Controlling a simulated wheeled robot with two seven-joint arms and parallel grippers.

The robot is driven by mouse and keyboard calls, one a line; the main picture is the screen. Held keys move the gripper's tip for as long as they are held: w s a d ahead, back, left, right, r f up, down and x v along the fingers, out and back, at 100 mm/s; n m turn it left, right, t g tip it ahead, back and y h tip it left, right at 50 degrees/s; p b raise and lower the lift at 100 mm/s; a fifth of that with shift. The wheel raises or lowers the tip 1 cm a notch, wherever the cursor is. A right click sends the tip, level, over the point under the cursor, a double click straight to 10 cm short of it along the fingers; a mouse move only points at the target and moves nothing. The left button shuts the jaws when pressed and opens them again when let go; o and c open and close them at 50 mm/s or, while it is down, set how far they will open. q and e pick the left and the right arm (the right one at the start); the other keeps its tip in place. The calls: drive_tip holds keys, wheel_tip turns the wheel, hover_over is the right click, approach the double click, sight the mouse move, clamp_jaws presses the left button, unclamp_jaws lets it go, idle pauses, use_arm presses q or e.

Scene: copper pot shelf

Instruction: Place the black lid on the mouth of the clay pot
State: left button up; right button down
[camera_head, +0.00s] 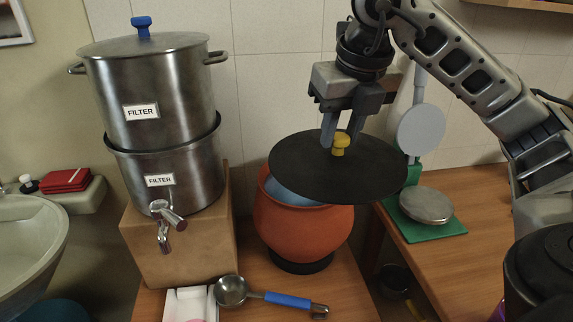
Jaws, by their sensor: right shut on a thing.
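The black lid (312,176) is a flat dark disc with a yellow knob (340,143) on top. My right gripper (341,138) points down from above and is shut on the yellow knob. The orange clay pot (300,227) stands upright below the lid on a dark ring base. The lid lies above the pot, shifted to the right and tilted in the picture. The left part of the pot's mouth shows a pale blue inside; the lid hides the rest. I cannot tell whether the lid touches the rim. My left gripper is not in view.
A two-tier steel filter (165,120) with a tap stands on a cardboard-brown box (175,245) left of the pot. A ladle (265,297) with a blue handle and a white tray (190,305) lie in front.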

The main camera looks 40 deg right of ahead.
sight(319, 135)
drive_tip(key=w+d+f, duration=0.1)
drive_tip(key=w, duration=0.1)
drive_tip(key=w+d+f, duration=0.1)
drive_tip(key=w, duration=0.1)
drive_tip(key=w+d+f, duration=0.1)
drive_tip(key=w, duration=0.2)
drive_tip(key=shift+w+p, duration=0.1)
drive_tip(key=shift+p, duration=0.25)
drive_tip(key=w+d+f+p, duration=0.1)
drive_tip(key=w+f, duration=0.4)
drive_tip(key=f, duration=0.5)
drive_tip(key=shift+w+d+p, duration=0.3)
drive_tip(key=shift+w+d, duration=0.05)
drive_tip(key=shift+d, duration=0.4)
drive_tip(key=c, duration=1.1)
unclamp_jaws()
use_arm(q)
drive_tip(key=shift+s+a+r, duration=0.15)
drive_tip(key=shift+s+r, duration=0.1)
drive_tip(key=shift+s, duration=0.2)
